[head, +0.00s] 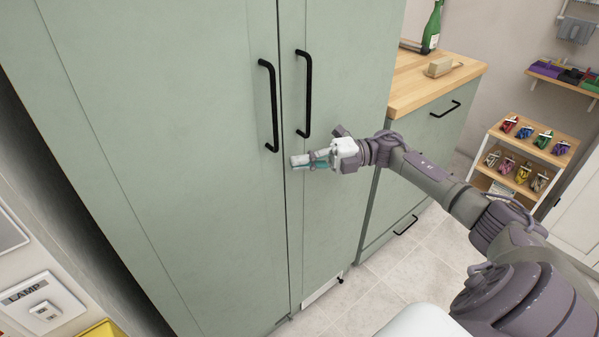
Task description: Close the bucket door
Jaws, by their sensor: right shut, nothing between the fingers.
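A tall green cabinet has a wide left door (170,130) and a narrower right door (345,70). Each has a black vertical bar handle: the left handle (272,105) and the right handle (304,95). A thin dark seam runs between the doors; I cannot tell whether both are fully flush. No bucket shows, and no door is marked as the bucket's. My right gripper (298,161) is shut and empty, just below the right handle, in front of the right door near the seam. I cannot tell whether it touches the door. My left gripper is not in view.
A wooden counter (405,88) with a green bottle (432,28) and a block (439,66) adjoins the cabinet on the right. A shelf rack (530,148) holds several colourful items farther right. Tiled floor (400,270) is open below. A lamp switch (45,311) is at lower left.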

